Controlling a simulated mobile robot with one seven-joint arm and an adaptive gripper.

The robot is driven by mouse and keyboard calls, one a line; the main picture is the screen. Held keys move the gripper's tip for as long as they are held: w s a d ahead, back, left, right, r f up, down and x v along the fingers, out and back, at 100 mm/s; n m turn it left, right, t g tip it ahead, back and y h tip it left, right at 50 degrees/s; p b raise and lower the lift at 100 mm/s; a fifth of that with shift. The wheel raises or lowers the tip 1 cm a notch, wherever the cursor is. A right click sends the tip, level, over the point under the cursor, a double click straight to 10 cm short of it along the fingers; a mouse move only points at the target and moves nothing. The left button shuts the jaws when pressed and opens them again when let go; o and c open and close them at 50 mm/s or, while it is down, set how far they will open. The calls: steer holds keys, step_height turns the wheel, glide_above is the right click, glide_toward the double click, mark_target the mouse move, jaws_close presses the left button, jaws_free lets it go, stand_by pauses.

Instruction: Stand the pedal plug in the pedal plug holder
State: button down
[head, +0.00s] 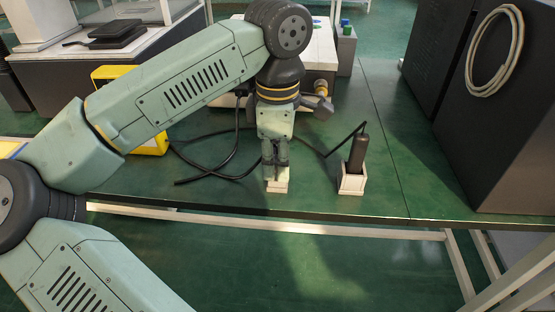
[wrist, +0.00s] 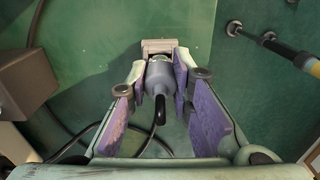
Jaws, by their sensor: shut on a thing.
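My gripper (head: 275,160) points down over a small pale holder block (head: 278,186) near the front edge of the green bench. In the wrist view, my gripper (wrist: 160,74) is shut on a grey plug (wrist: 158,82) with a black cable at its back end. The plug's far end meets the pale holder (wrist: 160,46); I cannot tell whether it is seated in it or only above it. In the head view the fingers mostly hide the plug. To the right, a dark plug (head: 357,153) stands slightly tilted in a pale square holder (head: 351,184).
Black cables (head: 212,172) lie looped on the bench (head: 228,190) left of my gripper. A dark cabinet (head: 500,130) with a coiled pale cable (head: 494,50) stands at the right. A yellow case (head: 152,144) is behind my arm. Free bench lies right of the standing plug.

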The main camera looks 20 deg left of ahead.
steer(key=c, duration=1.3)
jaws_free()
steer(key=shift+c, duration=0.2)
steer(key=shift+r, duration=0.1)
steer(key=shift+r+p, duration=3.2)
steer(key=shift+r, duration=1.2)
steer(key=shift+f, duration=0.1)
